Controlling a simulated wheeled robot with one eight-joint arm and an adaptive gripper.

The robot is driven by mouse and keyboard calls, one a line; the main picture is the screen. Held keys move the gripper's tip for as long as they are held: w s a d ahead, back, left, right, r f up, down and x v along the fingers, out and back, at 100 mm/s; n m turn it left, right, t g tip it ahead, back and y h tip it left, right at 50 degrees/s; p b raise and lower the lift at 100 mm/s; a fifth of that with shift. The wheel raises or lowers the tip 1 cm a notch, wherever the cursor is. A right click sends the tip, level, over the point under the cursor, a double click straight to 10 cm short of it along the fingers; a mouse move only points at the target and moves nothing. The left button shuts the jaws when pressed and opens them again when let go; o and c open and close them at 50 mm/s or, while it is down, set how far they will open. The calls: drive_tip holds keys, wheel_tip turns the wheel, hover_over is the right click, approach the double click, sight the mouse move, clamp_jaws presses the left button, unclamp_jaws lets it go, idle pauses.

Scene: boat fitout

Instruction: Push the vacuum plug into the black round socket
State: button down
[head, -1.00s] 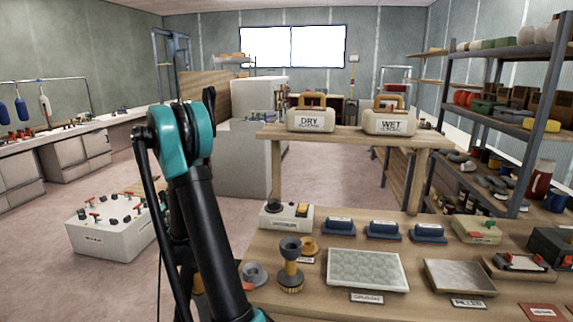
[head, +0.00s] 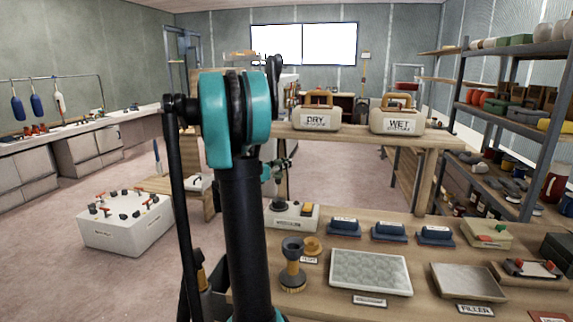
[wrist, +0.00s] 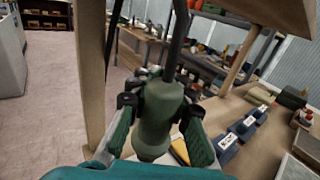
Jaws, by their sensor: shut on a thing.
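My gripper (head: 277,172) is shut on a green, bottle-shaped plug (wrist: 157,118), with a dark hose or cord running up from it. In the wrist view, a finger of my gripper (wrist: 160,110) lies on either side of the plug. In the head view the gripper is partly behind my arm, above a white box (head: 296,222) on the workbench. The black round socket (head: 277,206) is on top of the box, left of a yellow switch (head: 307,209). The plug hides the socket in the wrist view. I cannot tell whether plug and socket touch.
A raised shelf with DRY (head: 317,119) and WET (head: 397,121) cases stands behind the box. A post (wrist: 91,60) stands close in the wrist view.

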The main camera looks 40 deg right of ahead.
drive_tip(key=f, duration=0.5)
drive_tip(key=shift+s, duration=0.2)
idle(0.6)
idle(0.4)
drive_tip(key=shift+s+a+f, duration=0.1)
drive_tip(key=shift+f, duration=2.2)
idle(1.0)
drive_tip(key=c, duration=1.3)
unclamp_jaws()
drive_tip(key=shift+a, duration=0.1)
